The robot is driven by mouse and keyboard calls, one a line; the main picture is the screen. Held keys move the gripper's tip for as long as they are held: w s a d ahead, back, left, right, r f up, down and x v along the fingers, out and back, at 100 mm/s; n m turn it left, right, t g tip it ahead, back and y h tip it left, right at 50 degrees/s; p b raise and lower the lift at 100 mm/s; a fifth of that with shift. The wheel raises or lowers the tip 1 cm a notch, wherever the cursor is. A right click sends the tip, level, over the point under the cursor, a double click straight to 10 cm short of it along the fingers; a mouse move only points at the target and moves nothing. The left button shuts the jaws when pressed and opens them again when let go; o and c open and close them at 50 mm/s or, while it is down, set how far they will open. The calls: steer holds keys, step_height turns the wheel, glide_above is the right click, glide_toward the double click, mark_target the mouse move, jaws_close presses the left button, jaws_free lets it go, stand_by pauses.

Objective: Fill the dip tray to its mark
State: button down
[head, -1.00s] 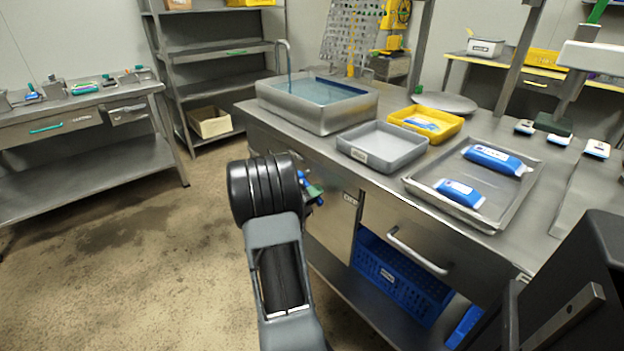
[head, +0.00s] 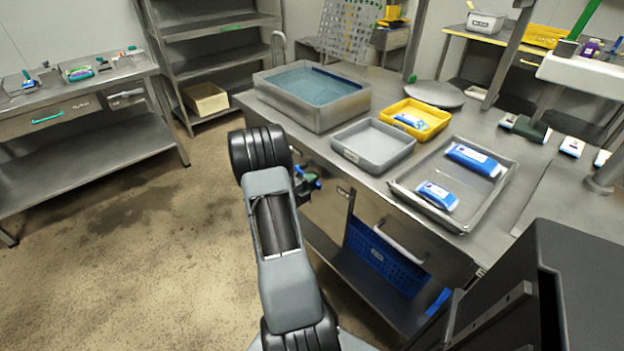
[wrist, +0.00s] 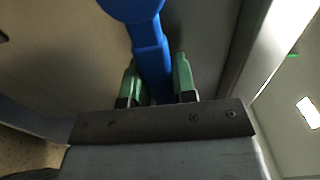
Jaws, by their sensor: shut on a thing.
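A grey rectangular tray (head: 345,154) with a label on its front stands on the steel bench and looks empty; a fill mark cannot be made out. Behind it to the left, a larger grey basin (head: 290,112) holds blue-tinted water. My gripper (head: 307,180) is low in front of the bench, left of the drawer and below the tray's level. In the wrist view, the green fingers of my gripper (wrist: 160,82) are shut on a blue handle (wrist: 152,62). The handle widens to a rounded blue part at the top edge, cut off by the frame.
A yellow tray (head: 440,126) with a blue-white item stands beside the grey tray. A steel tray (head: 473,215) with two blue packs lies to the right. A round steel plate (head: 437,94) is behind. The floor (head: 150,240) on the left is clear.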

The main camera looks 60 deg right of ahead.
steer(key=c, duration=0.9)
jaws_free()
steer(key=shift+a, duration=0.1)
steer(key=p+v, duration=0.1)
steer(key=v, duration=1.2)
steer(key=shift+w+a, duration=0.2)
steer(key=shift+a, duration=0.1)
